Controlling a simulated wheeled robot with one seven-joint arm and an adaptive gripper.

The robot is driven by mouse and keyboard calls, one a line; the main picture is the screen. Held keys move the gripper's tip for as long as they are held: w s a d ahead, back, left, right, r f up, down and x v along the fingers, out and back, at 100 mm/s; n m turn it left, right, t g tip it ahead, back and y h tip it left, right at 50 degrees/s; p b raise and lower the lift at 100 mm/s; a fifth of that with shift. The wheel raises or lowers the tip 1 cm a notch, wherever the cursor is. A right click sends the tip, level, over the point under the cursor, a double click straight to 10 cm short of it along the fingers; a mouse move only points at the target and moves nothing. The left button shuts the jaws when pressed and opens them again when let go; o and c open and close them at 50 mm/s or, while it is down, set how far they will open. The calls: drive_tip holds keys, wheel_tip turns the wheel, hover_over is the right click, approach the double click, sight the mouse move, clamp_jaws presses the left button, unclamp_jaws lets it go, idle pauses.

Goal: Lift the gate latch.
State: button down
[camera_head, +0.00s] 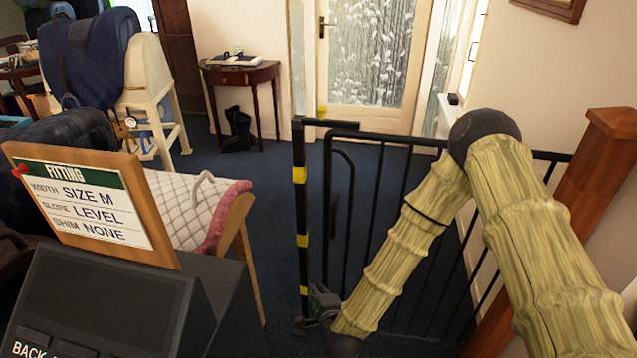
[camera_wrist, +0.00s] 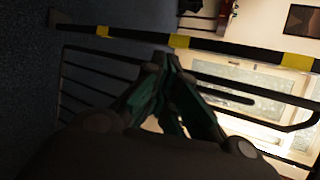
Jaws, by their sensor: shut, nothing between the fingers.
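The black metal gate (camera_head: 375,215) stands upright across the opening, its left post (camera_head: 300,205) banded in yellow. A small yellow piece (camera_head: 321,112) sits at the top near that post, beside a thick black top bar (camera_head: 335,124); I cannot tell which part is the latch. My gripper (camera_head: 322,303) is low at the gate's left end, far below the top bar. In the wrist view my gripper (camera_wrist: 166,62) is shut and empty, its green fingertips together close to the gate bars (camera_wrist: 95,68) and banded post (camera_wrist: 215,45). Contact cannot be told.
A wooden newel post (camera_head: 590,165) bounds the gate on the right. A fitting board (camera_head: 95,205) and a quilted pad (camera_head: 190,205) stand at left. Beyond the gate are blue carpet, a side table (camera_head: 240,75), boots (camera_head: 238,130) and a glazed door (camera_head: 365,60).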

drive_tip(key=w+r+m+t+h, duration=0.2)
drive_tip(key=w+r+m, duration=0.3)
drive_tip(key=r+m, duration=0.2)
drive_tip(key=w+a+r+m+t+h, duration=0.1)
drive_tip(key=w+r+m+t+h, duration=0.2)
drive_tip(key=r, duration=0.8)
drive_tip(key=w+r+m+t+h, duration=0.2)
drive_tip(key=w+r+m+t, duration=0.1)
drive_tip(key=w+r+m, duration=0.4)
wheel_tip(320, 180, up, 2)
drive_tip(key=m, duration=0.3)
drive_tip(key=shift+a+m+h, duration=0.3)
drive_tip(key=shift+a+h, duration=0.1)
drive_tip(key=shift+w, duration=0.1)
drive_tip(key=w+d+r+p, duration=0.2)
drive_tip(key=w+r+p, duration=0.3)
drive_tip(key=w, duration=0.4)
drive_tip(key=shift+w+r, duration=0.25)
drive_tip(key=shift+r, duration=0.45)
